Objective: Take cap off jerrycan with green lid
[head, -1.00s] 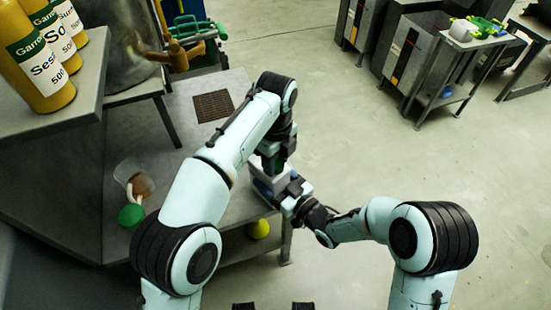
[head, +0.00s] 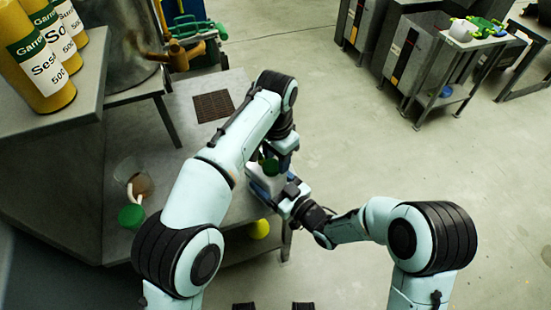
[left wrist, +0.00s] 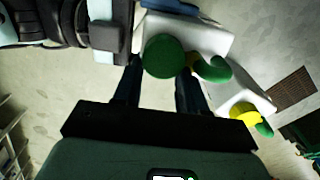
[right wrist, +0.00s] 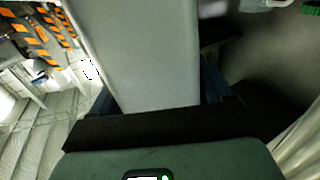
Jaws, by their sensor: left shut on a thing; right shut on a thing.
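The white jerrycan (head: 267,183) with the green cap (head: 270,166) is at the table's right edge in the head view. In the left wrist view the green cap (left wrist: 164,56) shows in front of the white body, near a green handle-like part (left wrist: 213,69). My left gripper (left wrist: 158,72) is shut on the cap, one finger on each side. I cannot tell whether the cap still sits on the neck. My right gripper (right wrist: 160,100) is shut on the jerrycan's pale body (right wrist: 145,50), which fills much of the right wrist view.
A second white jerrycan (left wrist: 238,88) with a yellow cap (left wrist: 243,111) stands close by. A brown mat (head: 213,105), a clear cup (head: 133,171) and a green round thing (head: 131,216) are left of the arms. Yellow bottles (head: 40,65) stand on a shelf.

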